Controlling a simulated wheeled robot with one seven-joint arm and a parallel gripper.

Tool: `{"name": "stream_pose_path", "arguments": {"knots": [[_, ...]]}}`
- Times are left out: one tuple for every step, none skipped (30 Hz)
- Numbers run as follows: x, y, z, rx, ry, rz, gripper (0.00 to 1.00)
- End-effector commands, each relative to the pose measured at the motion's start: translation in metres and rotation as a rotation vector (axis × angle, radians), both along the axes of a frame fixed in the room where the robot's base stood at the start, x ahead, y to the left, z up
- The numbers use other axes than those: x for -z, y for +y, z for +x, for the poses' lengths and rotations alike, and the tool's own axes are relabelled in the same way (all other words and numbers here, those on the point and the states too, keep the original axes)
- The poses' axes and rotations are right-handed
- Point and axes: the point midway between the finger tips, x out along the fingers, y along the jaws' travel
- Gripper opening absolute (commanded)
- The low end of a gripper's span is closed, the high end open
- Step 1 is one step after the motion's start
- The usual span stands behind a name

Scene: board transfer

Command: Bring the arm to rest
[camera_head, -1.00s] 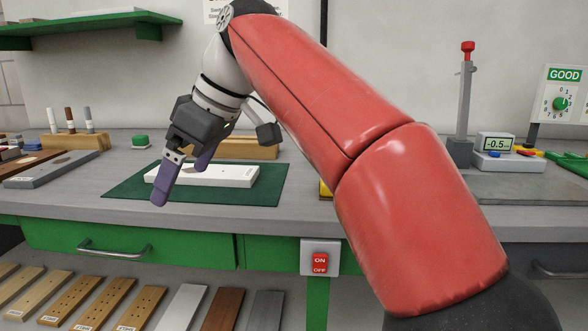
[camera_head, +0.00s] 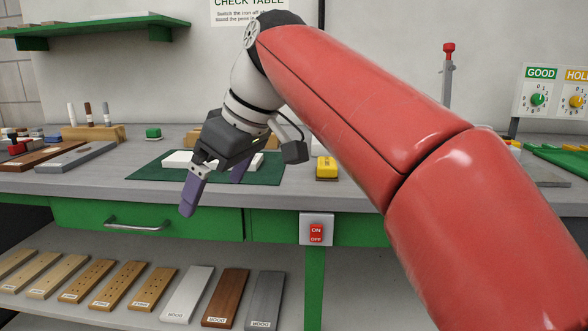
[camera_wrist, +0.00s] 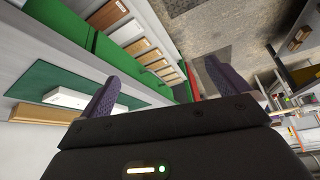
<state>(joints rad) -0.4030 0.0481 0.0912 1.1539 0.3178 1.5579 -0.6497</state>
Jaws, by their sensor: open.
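My gripper (camera_head: 213,188) hangs at the front edge of the workbench in the head view, with its purple fingers apart and nothing between them. Its fingers also show in the wrist view (camera_wrist: 170,95), spread wide and empty. My red arm reaches across the right half of the head view. Behind the gripper, a white board (camera_head: 178,160) lies on a dark green mat (camera_head: 262,176), partly hidden by the gripper. The board also shows in the wrist view (camera_wrist: 62,97), apart from the fingers.
The workbench (camera_head: 60,184) has a green drawer (camera_head: 85,215) with a metal handle. Several boards (camera_head: 130,285) lie on the lower shelf. A yellow object (camera_head: 327,168) stands right of the mat. A red switch (camera_head: 316,232) is on the bench front. A green wall shelf (camera_head: 100,27) hangs above.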

Motion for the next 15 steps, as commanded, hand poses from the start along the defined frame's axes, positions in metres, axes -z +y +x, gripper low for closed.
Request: {"name": "stream_pose_path", "arguments": {"knots": [[0.004,-0.010,-0.002,0.041,0.002,-0.005,1.00],[0.007,-0.016,-0.002,0.067,0.002,-0.006,1.00],[0.011,-0.024,-0.003,0.103,0.006,-0.010,1.00],[0.014,-0.030,-0.004,0.133,0.006,-0.011,1.00],[0.018,-0.037,-0.005,0.162,0.008,-0.015,1.00],[0.024,-0.047,-0.006,0.207,0.010,-0.017,1.00],[0.029,-0.055,-0.008,0.242,0.011,-0.020,1.00],[0.034,-0.064,-0.010,0.281,0.013,-0.022,1.00],[0.043,-0.077,-0.013,0.337,0.013,-0.024,1.00],[0.050,-0.088,-0.017,0.382,0.014,-0.028,1.00],[0.058,-0.100,-0.020,0.434,0.014,-0.030,1.00],[0.071,-0.117,-0.027,0.505,0.015,-0.032,1.00],[0.082,-0.130,-0.033,0.562,0.014,-0.034,1.00],[0.093,-0.143,-0.039,0.618,0.014,-0.034,1.00],[0.108,-0.160,-0.048,0.691,0.012,-0.035,1.00]]}}
